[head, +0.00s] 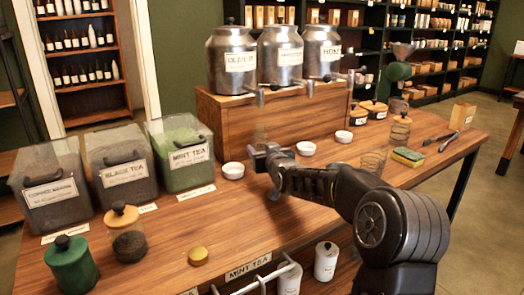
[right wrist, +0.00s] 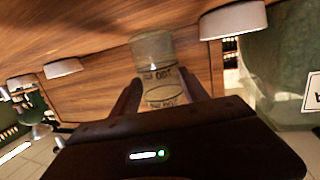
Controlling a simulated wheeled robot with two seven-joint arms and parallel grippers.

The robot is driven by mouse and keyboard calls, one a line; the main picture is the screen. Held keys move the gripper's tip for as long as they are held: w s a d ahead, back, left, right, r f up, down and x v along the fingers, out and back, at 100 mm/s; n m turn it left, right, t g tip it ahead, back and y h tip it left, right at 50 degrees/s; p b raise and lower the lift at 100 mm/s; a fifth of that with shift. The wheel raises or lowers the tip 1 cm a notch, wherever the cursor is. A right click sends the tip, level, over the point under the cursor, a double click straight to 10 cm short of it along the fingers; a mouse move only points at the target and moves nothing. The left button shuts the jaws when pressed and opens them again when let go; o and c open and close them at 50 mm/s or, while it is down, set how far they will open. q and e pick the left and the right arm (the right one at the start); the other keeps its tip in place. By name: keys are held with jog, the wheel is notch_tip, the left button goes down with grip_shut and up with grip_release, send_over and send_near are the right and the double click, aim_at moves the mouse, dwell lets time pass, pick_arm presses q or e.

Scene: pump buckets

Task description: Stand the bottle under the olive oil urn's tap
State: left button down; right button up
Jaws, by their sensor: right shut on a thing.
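The olive oil urn (head: 231,58) is the leftmost of three metal urns on a wooden riser. Its tap (head: 260,97) hangs over the riser's front. My right gripper (head: 262,160) is in front of the riser, below and near this tap. It is shut on a clear glass bottle (right wrist: 153,50), which shows between the fingers in the right wrist view with dark lettering. In the head view the bottle is faint against the wood, and its base is hard to make out. My left gripper is not in view.
White bowls (head: 233,170) stand along the riser's front, close to my right gripper. A mint tea bin (head: 182,155) stands to the left. A clear glass (head: 373,160) and a sponge (head: 408,157) are to the right. The front middle of the table is mostly clear.

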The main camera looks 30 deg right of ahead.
jog(key=o, duration=1.2)
jog(key=shift+f, duration=0.25)
jog(key=shift+o, duration=0.7)
jog(key=shift+o, duration=0.2)
jog(key=shift+f, duration=0.1)
